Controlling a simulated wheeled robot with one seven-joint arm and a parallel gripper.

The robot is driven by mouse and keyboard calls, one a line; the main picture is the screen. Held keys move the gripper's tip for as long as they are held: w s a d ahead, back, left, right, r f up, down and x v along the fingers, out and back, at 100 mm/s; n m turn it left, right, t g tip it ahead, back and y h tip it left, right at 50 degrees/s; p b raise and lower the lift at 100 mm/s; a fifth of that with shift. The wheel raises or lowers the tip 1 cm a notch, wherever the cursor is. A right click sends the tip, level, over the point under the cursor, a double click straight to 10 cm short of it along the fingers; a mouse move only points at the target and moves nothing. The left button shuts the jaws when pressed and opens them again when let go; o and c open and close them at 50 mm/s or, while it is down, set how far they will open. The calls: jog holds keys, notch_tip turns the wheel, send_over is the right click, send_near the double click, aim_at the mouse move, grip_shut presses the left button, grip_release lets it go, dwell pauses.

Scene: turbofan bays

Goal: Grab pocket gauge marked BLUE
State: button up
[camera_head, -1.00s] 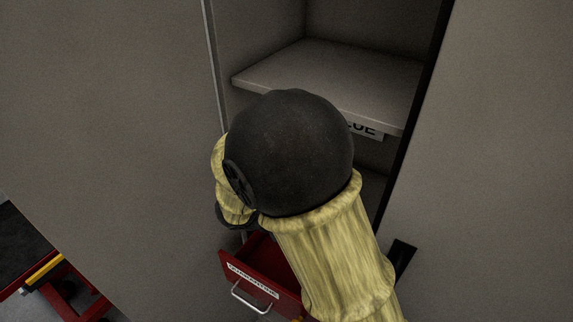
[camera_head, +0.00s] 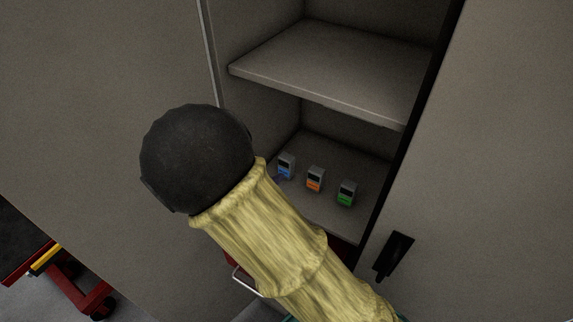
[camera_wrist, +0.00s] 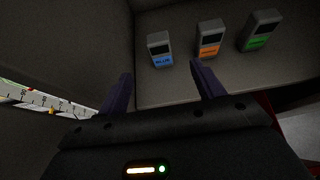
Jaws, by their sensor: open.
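The blue-marked pocket gauge (camera_head: 286,166) stands on the lower shelf (camera_head: 334,216), leftmost of three small grey gauges. In the wrist view the blue gauge (camera_wrist: 160,50) shows a dark screen and a blue label, beyond and between my fingers. My gripper (camera_wrist: 160,88) is open and empty, with its two dark fingers apart and short of the gauge. In the head view my arm hides the gripper and the front left of the shelf.
An orange gauge (camera_head: 315,179) and a green gauge (camera_head: 347,193) stand to the right of the blue one. An upper shelf (camera_head: 330,65) hangs above them. Cabinet side walls bound the opening. A red cart (camera_head: 75,290) stands at lower left.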

aim_at(283, 160)
jog(key=p+x, duration=0.1)
jog(key=x, duration=0.7)
jog(key=shift+w+d+p, duration=0.1)
jog(key=shift+p, duration=0.25)
jog(key=shift+r, duration=0.1)
jog(key=p+x, duration=0.1)
jog(key=x, duration=0.1)
jog(key=p+x, duration=0.1)
jog(key=x, duration=0.1)
jog(key=shift+w+d+r+p, duration=0.2)
jog(key=shift+w+r+p, duration=0.05)
jog(key=shift+w+p, duration=0.15)
jog(key=shift+w+d+f, duration=0.1)
jog(key=shift+w+f, duration=0.15)
jog(key=c, duration=1.2)
